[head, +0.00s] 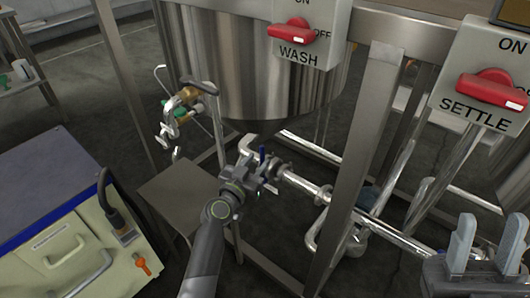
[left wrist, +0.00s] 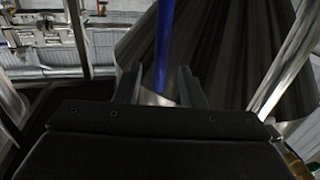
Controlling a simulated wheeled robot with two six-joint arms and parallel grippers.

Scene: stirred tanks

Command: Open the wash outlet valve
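The wash tank (head: 250,65) is a shiny steel vessel behind the panel marked WASH. Below it, a blue valve lever (head: 262,156) stands up by the steel outlet pipe (head: 303,186). My left gripper (head: 260,172) is at this lever, and its fingers are hard to make out in the head view. The valve body is mostly hidden by my gripper. My right gripper (head: 487,250) is open and empty at the lower right.
A red WASH knob (head: 292,33) and a red SETTLE knob (head: 492,89) sit on grey panels. A steel frame post (head: 362,165) stands right of the valve. A brass-bodied valve (head: 187,95) is at left, above a small steel table (head: 178,192). A blue-topped cabinet (head: 45,185) stands lower left.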

